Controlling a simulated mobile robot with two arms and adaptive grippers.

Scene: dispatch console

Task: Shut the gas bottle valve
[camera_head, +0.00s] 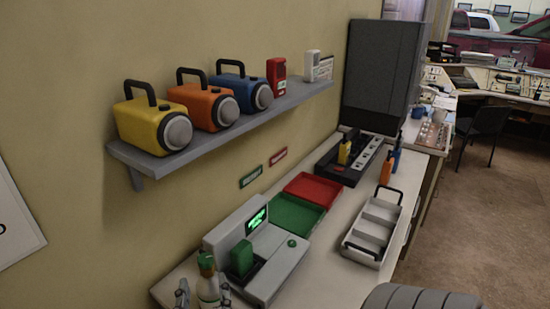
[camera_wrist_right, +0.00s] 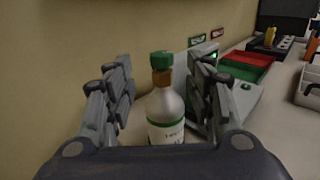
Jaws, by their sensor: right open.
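The gas bottle (camera_head: 208,287) is a small pale bottle with a white label and green bands, upright at the near end of the desk. It also shows in the right wrist view (camera_wrist_right: 165,110), with a green valve knob (camera_wrist_right: 162,58) on an orange-brown neck. My right gripper (camera_head: 203,293) is open, with one finger on each side of the bottle. In the right wrist view the fingers (camera_wrist_right: 158,85) stand apart from the neck, and the knob is above and between them. Whether the valve is open or shut cannot be told. My left gripper is not in view.
A grey console with a green screen (camera_head: 257,220) stands right beside the bottle. Green (camera_head: 293,216) and red (camera_head: 314,188) trays and a white caddy (camera_head: 373,232) lie farther along the desk. A wall shelf (camera_head: 225,127) with colored lamps hangs above.

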